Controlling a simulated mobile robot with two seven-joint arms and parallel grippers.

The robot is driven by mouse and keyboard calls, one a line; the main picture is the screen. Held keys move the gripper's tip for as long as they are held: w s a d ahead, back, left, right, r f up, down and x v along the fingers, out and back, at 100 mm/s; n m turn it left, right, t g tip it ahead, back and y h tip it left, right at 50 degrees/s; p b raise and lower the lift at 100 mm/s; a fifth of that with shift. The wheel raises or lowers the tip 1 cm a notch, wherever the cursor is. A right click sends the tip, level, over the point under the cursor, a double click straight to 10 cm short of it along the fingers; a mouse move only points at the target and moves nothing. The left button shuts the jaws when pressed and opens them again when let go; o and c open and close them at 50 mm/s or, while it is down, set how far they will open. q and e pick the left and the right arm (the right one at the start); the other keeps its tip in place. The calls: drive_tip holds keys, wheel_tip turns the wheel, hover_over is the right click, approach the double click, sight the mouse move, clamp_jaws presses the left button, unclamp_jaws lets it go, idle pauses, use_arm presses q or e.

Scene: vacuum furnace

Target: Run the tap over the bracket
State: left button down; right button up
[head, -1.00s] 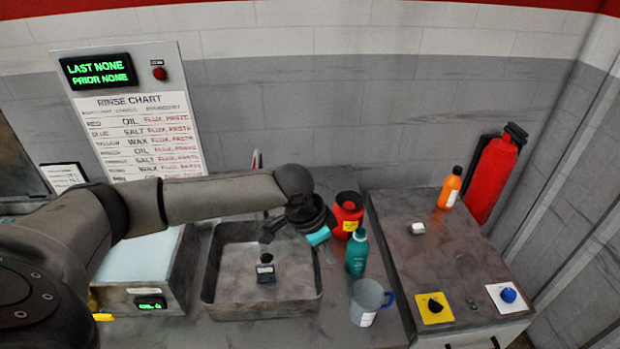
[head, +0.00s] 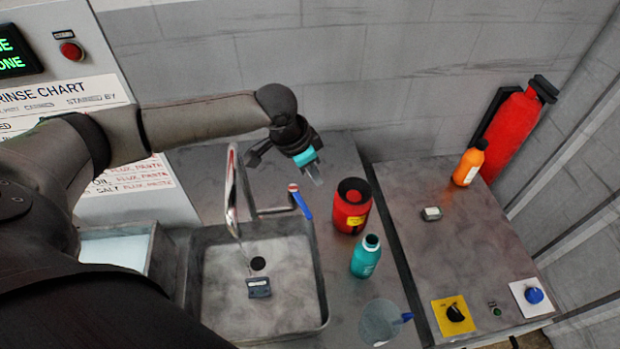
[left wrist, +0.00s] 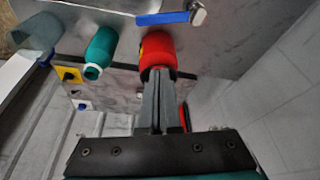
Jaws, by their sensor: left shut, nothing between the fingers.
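The bracket appears to be the small dark labelled block (head: 259,288) on the floor of the grey sink (head: 318,270), beside the round drain (head: 258,263). The silver tap (head: 232,192) rises at the sink's back edge, with its spout over the basin. A thin pale streak runs from the spout toward the block, perhaps water. My right gripper is not in view.
A red canister (head: 351,207), a teal bottle (head: 366,257) and a clear jug (head: 380,323) stand right of the sink. The right cabinet (head: 450,240) holds an orange bottle (head: 468,165) and knobs. A red extinguisher (head: 513,130) stands by the wall.

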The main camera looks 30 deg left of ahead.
sight(302, 204)
use_arm(q)
drive_tip(key=shift+s+a+f+p, duration=0.15)
drive_tip(key=shift+f+p, duration=0.15)
drive_tip(key=shift+f, duration=1.15)
drive_tip(key=shift+s+f+p, duration=0.15)
drive_tip(key=shift+f+p, duration=0.1)
drive_tip(key=shift+f, duration=1.25)
drive_tip(key=shift+s+a+f+p, duration=0.15)
drive_tip(key=shift+f+p, duration=0.15)
drive_tip(key=shift+f, duration=1.15)
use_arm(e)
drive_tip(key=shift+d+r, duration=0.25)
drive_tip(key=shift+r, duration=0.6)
use_arm(q)
drive_tip(key=shift+d, duration=0.1)
